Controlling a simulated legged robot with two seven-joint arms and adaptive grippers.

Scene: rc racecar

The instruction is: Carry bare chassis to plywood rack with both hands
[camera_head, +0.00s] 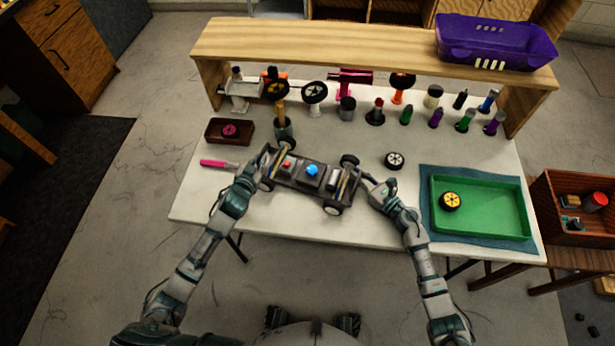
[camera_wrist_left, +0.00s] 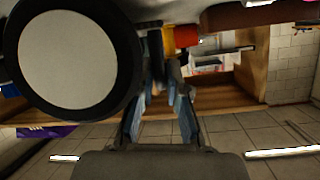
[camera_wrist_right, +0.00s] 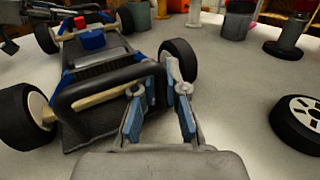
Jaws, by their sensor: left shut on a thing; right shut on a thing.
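The chassis (camera_head: 310,178) is a dark frame with black wheels and red and blue parts on top, over the middle of the white table. My left gripper (camera_head: 263,166) is shut on its left end; in the left wrist view a wheel with a pale hub (camera_wrist_left: 75,60) looms beside the fingers (camera_wrist_left: 165,95). My right gripper (camera_head: 368,182) is shut on its right end; the right wrist view shows the fingers (camera_wrist_right: 160,105) at the black end bar (camera_wrist_right: 105,85). The plywood rack (camera_head: 340,50) spans the table's back. I cannot tell whether the wheels touch the table.
Several bottles and tools (camera_head: 405,115) stand under and before the rack. A purple basket (camera_head: 495,42) sits on its right top. A loose wheel (camera_head: 394,160) lies right of the chassis, near a green tray (camera_head: 480,233). A pink marker (camera_head: 219,164) and brown box (camera_head: 210,130) are at left.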

